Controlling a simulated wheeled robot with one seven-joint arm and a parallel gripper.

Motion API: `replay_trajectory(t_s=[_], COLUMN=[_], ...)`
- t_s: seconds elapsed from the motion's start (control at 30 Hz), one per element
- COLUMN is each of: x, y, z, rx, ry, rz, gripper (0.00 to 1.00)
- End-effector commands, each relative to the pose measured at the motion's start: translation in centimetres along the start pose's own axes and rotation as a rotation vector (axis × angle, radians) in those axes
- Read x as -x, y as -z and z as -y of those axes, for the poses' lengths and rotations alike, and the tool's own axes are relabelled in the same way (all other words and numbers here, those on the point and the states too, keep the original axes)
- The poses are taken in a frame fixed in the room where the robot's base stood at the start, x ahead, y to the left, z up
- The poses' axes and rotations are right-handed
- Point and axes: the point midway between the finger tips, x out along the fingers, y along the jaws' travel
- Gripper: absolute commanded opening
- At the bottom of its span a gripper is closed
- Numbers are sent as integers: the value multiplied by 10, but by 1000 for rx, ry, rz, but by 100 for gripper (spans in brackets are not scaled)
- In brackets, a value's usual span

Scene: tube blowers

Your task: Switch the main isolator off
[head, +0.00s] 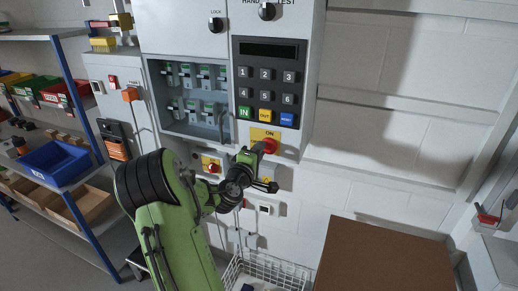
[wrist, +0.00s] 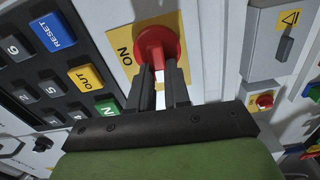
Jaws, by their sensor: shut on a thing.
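The main isolator is a red rotary handle (head: 269,146) on a yellow plate marked ON, low on the front of the grey cabinet under the keypad. In the wrist view the red handle (wrist: 157,42) is at the top centre, with the ON lettering beside it on the plate. My gripper (head: 258,154) is at the handle. In the wrist view its two dark fingers (wrist: 164,80) are shut on the handle's grip, which is partly hidden between them. The word ON is still in view.
The keypad (head: 267,88) with IN, OUT and RESET keys sits just above the isolator. A second red knob on yellow (head: 212,165) is to the left. A brown box (head: 385,255) stands at the lower right and a white wire basket (head: 235,272) below. Shelves with bins are at the left.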

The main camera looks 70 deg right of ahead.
Motion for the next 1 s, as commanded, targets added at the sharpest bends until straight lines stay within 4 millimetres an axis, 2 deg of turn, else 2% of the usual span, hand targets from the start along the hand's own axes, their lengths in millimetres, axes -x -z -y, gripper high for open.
replay_trajectory(t_s=[0.3, 0.73, 0.77, 0.8, 0.9, 1.0], x=[0, 0, 0, 0, 0, 0], y=[0, 0, 0, 0, 0, 0], z=[2, 3, 3, 3, 3, 2], rx=[81, 91, 91, 91, 90, 89], ry=[2, 3, 3, 3, 2, 2], rz=[-1, -1, -1, -1, -1, 0], gripper=[0, 0, 18, 25, 40, 43])
